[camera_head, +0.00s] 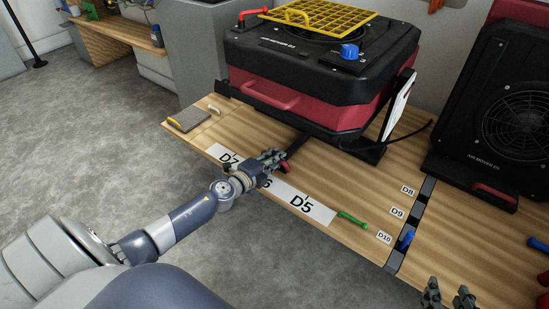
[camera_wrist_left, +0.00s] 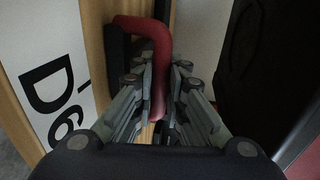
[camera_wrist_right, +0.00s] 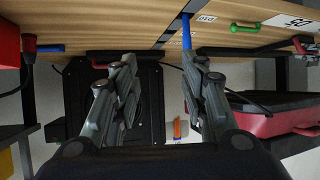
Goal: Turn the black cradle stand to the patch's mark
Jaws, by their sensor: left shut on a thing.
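The black cradle stand (camera_head: 368,152) sits on the wooden bench under a red and black air mover (camera_head: 315,100). A black bar (camera_head: 298,145) runs from it towards the bench's front edge and ends in a red handle (camera_wrist_left: 150,32). My left gripper (camera_head: 275,158) is shut on this red handle, which shows between its fingers in the left wrist view. A white strip along the bench edge carries the marks D7 (camera_head: 229,158), D6, mostly hidden by my gripper, and D5 (camera_head: 302,204). My right gripper (camera_head: 448,297) is open and empty at the bottom right.
A green handle (camera_head: 352,219) lies by D5. Labels D8 (camera_head: 407,190), D9 (camera_head: 397,212) and D10 (camera_head: 384,237) line a black rail with a blue handle (camera_head: 406,241). A second air mover (camera_head: 500,110) stands right. A grey block (camera_head: 188,119) lies at the left corner.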

